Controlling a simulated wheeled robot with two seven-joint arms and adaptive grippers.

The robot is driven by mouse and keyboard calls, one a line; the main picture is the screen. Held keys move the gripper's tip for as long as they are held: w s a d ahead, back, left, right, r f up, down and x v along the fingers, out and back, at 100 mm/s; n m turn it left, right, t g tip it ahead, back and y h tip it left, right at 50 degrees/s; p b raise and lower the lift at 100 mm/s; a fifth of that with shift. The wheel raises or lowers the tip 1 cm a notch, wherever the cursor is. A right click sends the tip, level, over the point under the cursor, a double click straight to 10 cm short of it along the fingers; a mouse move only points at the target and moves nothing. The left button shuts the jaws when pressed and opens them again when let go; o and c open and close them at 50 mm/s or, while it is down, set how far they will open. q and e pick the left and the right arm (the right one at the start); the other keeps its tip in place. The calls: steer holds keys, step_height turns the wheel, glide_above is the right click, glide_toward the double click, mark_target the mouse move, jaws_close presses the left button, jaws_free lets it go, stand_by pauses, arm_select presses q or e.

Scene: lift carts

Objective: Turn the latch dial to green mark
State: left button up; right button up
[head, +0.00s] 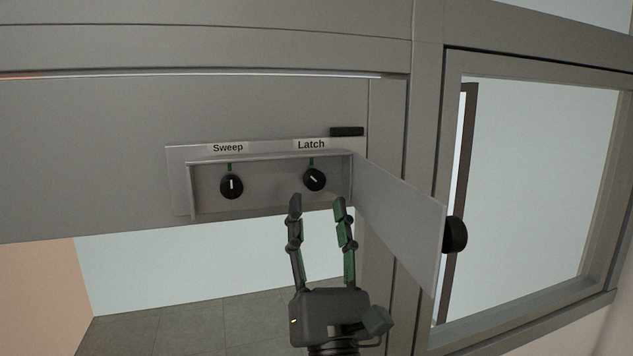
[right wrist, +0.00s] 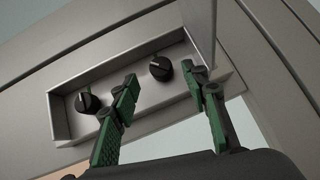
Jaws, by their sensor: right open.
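The latch dial (head: 315,180) is a round black knob with a white pointer line, under the "Latch" label (head: 311,144). Its pointer slants toward the upper left, while the green mark (head: 311,162) is straight above it. My right gripper (head: 317,199) is open just below the dial, fingers pointing up at it. In the right wrist view the latch dial (right wrist: 160,68) shows beyond and between the open fingertips (right wrist: 163,84), apart from them. My left gripper is not in view.
The "Sweep" dial (head: 231,186) sits left in the same recessed box (head: 262,211), its pointer upright. The box's open door (head: 405,222) with a black knob (head: 455,235) stands out at the right, close to my right gripper. Below the box is an open gap.

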mark_target(316, 186)
steer(key=p+x, duration=0.1)
steer(key=x, duration=0.2)
steer(key=shift+w+r, duration=0.25)
steer(key=shift+r, duration=0.05)
steer(key=shift+w+r+p, duration=0.15)
steer(key=shift+w+p, duration=0.1)
steer(key=shift+p, duration=0.1)
jaws_close()
